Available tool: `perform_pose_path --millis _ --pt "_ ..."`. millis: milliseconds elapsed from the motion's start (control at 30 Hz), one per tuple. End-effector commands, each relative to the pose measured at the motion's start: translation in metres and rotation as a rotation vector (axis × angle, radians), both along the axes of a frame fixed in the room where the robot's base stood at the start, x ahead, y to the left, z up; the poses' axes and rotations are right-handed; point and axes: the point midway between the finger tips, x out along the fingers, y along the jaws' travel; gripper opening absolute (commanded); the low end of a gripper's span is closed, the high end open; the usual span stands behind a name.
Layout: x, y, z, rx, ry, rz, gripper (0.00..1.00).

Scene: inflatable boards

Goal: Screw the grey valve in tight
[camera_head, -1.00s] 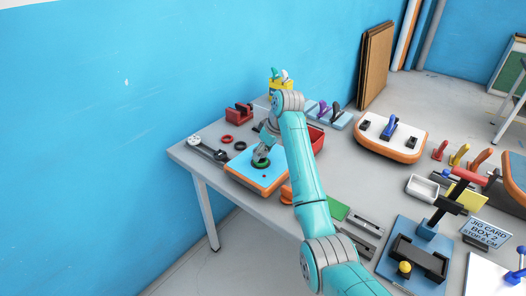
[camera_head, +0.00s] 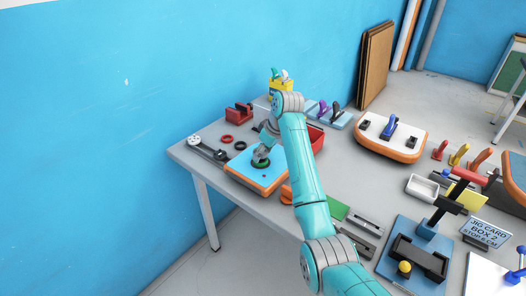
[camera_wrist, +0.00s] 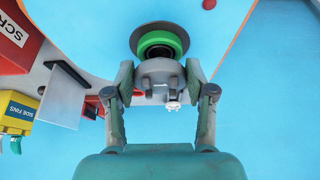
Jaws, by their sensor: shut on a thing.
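The grey valve (camera_wrist: 160,72) is between my gripper's fingertips in the wrist view. My gripper (camera_wrist: 160,82) is shut on it. Just beyond the valve is a green ring (camera_wrist: 178,40) around a dark opening in the blue board (camera_wrist: 100,25). The valve overlaps the near side of the ring; how deep it sits cannot be told. In the head view the blue board with an orange edge (camera_head: 240,168) lies at the table's left end. My gripper (camera_head: 261,160) points down at it there, and the valve is mostly hidden.
A red box (camera_head: 317,137) stands behind my arm. A red and a black ring (camera_head: 239,146) and a pump-like tool (camera_head: 205,150) lie left of the board. A yellow bin (camera_wrist: 25,108) shows in the wrist view. Several fins, a white board (camera_head: 400,145) and a jig stand to the right.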

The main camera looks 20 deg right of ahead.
Motion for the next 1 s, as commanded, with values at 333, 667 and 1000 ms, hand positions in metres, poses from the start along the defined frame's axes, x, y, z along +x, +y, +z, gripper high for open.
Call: perform_pose_path --millis 333,667,1000 --pt "0.000 0.000 -0.008 -0.001 0.001 0.000 0.23" --pt "0.000 0.000 -0.015 0.000 0.000 0.000 0.23" --pt "0.000 0.000 -0.016 0.000 0.000 0.000 0.84"
